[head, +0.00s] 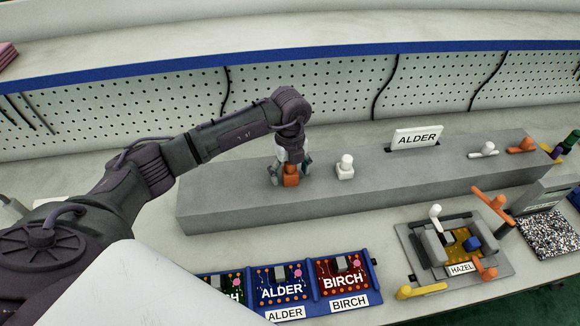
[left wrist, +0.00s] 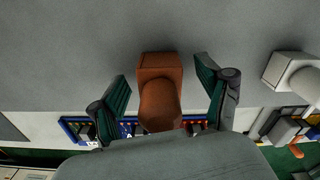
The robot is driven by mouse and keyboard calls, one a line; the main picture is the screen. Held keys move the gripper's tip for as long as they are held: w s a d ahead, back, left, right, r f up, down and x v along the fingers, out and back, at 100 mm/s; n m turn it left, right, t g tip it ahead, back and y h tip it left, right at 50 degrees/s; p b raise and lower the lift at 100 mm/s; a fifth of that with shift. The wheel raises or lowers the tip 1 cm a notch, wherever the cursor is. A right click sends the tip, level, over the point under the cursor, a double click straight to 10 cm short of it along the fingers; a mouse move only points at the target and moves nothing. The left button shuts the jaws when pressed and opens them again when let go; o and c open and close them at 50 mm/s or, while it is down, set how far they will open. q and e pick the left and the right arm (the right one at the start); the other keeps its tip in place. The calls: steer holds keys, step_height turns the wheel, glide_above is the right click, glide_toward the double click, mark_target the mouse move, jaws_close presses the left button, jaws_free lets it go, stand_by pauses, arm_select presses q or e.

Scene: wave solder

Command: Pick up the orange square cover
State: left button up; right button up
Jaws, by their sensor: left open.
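The orange square cover (head: 291,177) stands on the grey raised block (head: 400,190) in the head view. In the left wrist view the orange cover (left wrist: 160,95) has a square part and a rounded knob, and sits between my fingers. My left gripper (head: 289,172) is open above and around it, pointing down. In the left wrist view the left gripper (left wrist: 165,92) has a finger on each side of the cover, with gaps to both. My right gripper is not in view.
A white cover (head: 345,168) stands just right of the orange one. An ALDER sign (head: 416,138), a white handled piece (head: 484,150) and an orange one (head: 522,146) are further right. Blue trays with boards (head: 282,290) and a HAZEL fixture (head: 455,250) lie in front.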

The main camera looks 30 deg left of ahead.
arm_select(q)
steer(key=c, duration=1.3)
jaws_close()
steer(key=shift+r, duration=0.1)
steer(key=shift+r+b, duration=0.35)
steer(key=shift+r, duration=0.2)
step_height(320, 180, up, 3)
steer(key=shift+f+b, duration=0.1)
steer(key=shift+b, duration=0.5)
steer(key=s+d+r+b, duration=0.2)
steer(key=s+d+r, duration=0.5)
steer(key=d, duration=0.2)
steer(key=shift+s+d, duration=0.15)
